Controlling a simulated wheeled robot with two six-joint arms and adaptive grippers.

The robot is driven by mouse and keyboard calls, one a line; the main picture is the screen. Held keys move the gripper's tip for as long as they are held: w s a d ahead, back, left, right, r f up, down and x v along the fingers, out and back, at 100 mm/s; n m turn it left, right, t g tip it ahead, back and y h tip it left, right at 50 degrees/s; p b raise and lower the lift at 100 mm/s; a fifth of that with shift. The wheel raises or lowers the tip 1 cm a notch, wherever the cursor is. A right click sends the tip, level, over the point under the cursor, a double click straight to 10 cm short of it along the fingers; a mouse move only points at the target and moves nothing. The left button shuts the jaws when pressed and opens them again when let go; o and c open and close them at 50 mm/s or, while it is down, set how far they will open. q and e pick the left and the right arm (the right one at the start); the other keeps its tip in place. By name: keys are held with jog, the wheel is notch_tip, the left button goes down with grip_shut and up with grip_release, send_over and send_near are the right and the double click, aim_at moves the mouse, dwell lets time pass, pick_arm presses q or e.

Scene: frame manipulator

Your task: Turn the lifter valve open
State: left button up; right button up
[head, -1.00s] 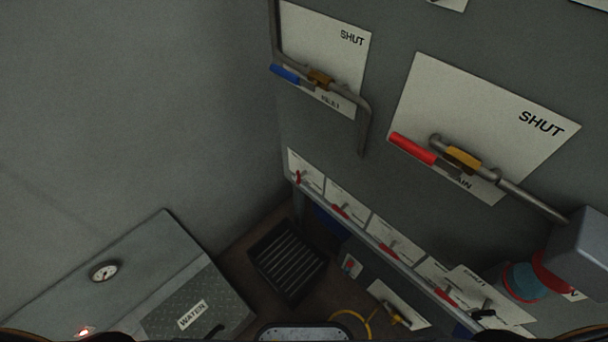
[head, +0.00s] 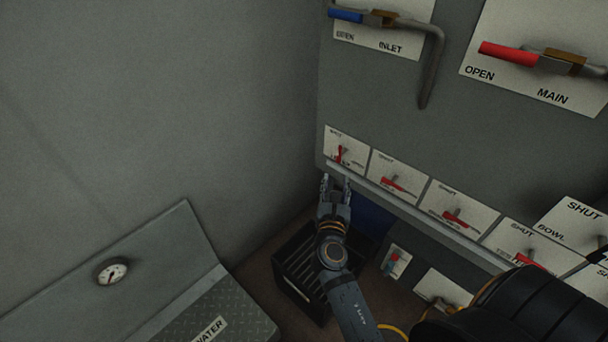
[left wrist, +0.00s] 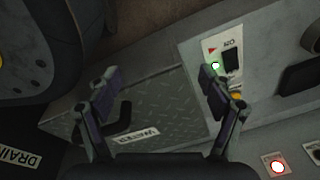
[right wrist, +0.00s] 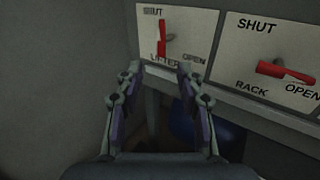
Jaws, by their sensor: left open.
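The lifter valve has a red handle (head: 341,154) on a white plate (head: 333,138), leftmost in the low row. In the right wrist view its red handle (right wrist: 163,42) stands upright, its upper end toward SHUT, with OPEN at the plate's lower right. My right gripper (head: 335,184) is open and empty just below this plate. In the right wrist view its fingers (right wrist: 160,75) are apart, below the handle and not touching it. My left gripper (left wrist: 158,78) is open and empty in the left wrist view, over the WATER panel; it is not in the head view.
The rack valve (right wrist: 285,71) is to the right of the lifter, its red handle toward OPEN. Above are the inlet valve (head: 347,16) and main valve (head: 510,55). A dark slatted crate (head: 297,285) stands below. A wall closes the left side.

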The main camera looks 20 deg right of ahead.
aim_at(339, 156)
jog(key=x, duration=1)
jog(key=shift+w+d+r, duration=0.25)
jog(key=shift+d+r, duration=0.05)
grip_shut()
